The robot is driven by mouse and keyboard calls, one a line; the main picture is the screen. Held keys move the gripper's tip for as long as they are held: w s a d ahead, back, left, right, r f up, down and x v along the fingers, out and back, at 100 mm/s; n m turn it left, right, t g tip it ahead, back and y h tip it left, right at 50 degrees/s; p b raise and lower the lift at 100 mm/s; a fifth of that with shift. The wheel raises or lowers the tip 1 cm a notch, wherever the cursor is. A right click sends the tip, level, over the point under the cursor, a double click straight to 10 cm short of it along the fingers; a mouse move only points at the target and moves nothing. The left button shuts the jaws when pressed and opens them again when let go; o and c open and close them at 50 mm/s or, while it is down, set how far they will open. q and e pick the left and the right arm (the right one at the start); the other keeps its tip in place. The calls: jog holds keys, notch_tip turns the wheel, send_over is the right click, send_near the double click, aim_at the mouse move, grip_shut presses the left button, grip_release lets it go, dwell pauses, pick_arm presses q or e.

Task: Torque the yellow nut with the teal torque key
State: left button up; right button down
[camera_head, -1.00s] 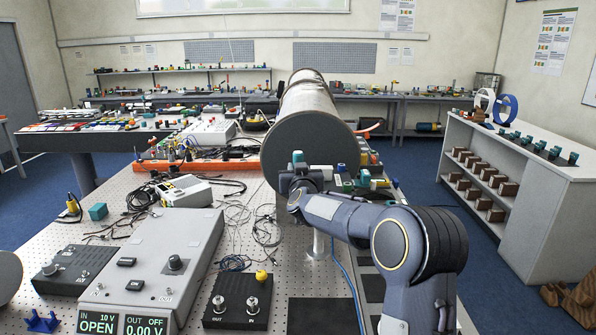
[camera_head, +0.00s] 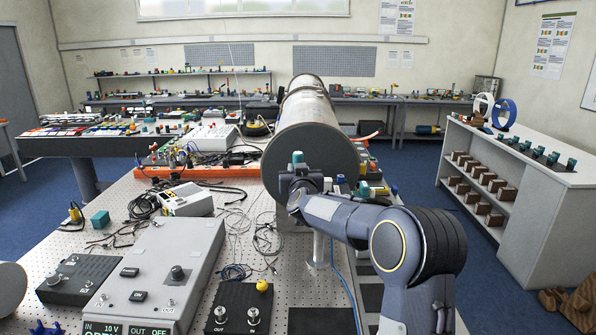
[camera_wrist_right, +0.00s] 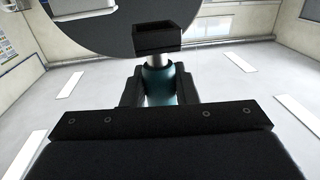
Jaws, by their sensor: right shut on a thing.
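My right gripper (camera_head: 299,178) is in front of the round dark end of the large pipe (camera_head: 310,165). In the right wrist view my right gripper (camera_wrist_right: 158,90) is shut on the teal torque key (camera_wrist_right: 160,84). A black block-shaped piece (camera_wrist_right: 163,38) is at the key's far end, in front of the pipe's end. Teal also shows above the gripper in the head view (camera_head: 298,157). A small yellow piece (camera_head: 262,286) sits on a black box at the front; I cannot tell whether it is the yellow nut. My left gripper is not in view.
A grey console (camera_head: 165,260) and the black box (camera_head: 238,305) stand front left on the perforated table. Cables lie loosely in the middle. A white shelf unit (camera_head: 535,170) stands at the right. A blue cable runs down beside the pipe stand.

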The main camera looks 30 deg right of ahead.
aim_at(298, 161)
jog(key=shift+r, duration=0.2)
jog(key=shift+r+p, duration=0.35)
jog(key=shift+r, duration=1.1)
